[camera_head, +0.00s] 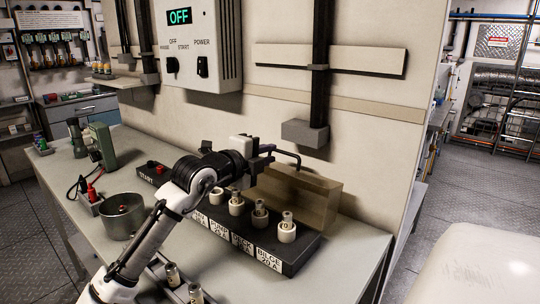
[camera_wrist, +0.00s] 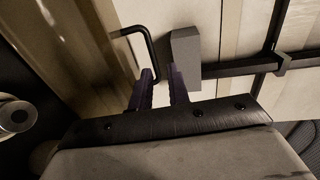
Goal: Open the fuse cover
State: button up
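The fuse cover (camera_head: 308,198) is a translucent brown box on the back of the black fuse block (camera_head: 305,255). It stands raised behind the row of fuses, which look uncovered in front of it. Its thin black bent handle (camera_head: 290,155) is at its top edge and also shows in the wrist view (camera_wrist: 149,42). My gripper (camera_head: 268,149) is at the handle, above the cover's left part. In the wrist view its two dark fingers (camera_wrist: 163,82) are apart, and the handle's end reaches beside or between them. I cannot tell whether they touch it.
Several cream fuse holders (camera_head: 260,215) stand on the block. A metal pot (camera_head: 122,215) and a green device (camera_head: 102,145) are on the bench at left. A grey wall box (camera_head: 306,133) hangs just behind the cover. The control panel (camera_head: 190,45) reads OFF.

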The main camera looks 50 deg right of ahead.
jog(key=s+a+r+b, duration=0.1)
jog(key=a, duration=1.1)
jog(key=shift+a+r+b, duration=0.15)
jog(key=shift+r+b, duration=0.1)
jog(key=shift+b, duration=0.15)
jog(key=shift+s, duration=0.1)
